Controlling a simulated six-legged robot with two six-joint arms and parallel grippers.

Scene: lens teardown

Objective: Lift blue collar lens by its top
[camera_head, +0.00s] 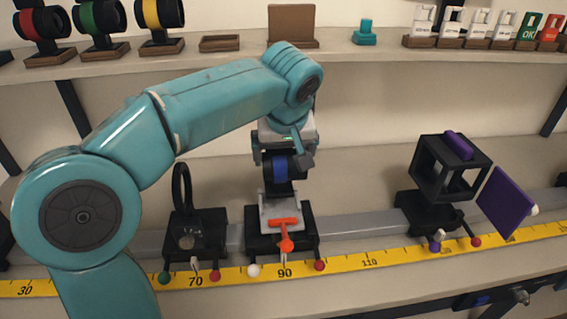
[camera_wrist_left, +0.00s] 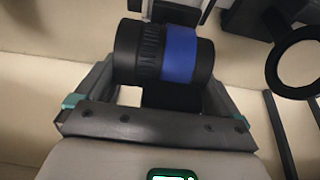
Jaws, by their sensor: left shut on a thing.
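The blue collar lens (camera_head: 281,168) is a black cylinder with a blue band, above the carriage (camera_head: 281,222) near the 90 mark on the rail. In the left wrist view the lens (camera_wrist_left: 180,53) lies across the picture between my gripper's fingers. My left gripper (camera_head: 284,150) comes down on the lens from above and is shut on it. The left wrist view shows my left gripper (camera_wrist_left: 150,85) with a finger at each end of the lens. I cannot tell whether the lens is clear of its holder. My right gripper is not in view.
A black ring holder (camera_head: 181,188) stands left of the carriage, and a black cube frame (camera_head: 447,168) with a purple plate (camera_head: 507,203) stands right. A yellow ruler (camera_head: 365,261) runs along the front. The shelf behind holds red, green and yellow collar lenses (camera_head: 161,14).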

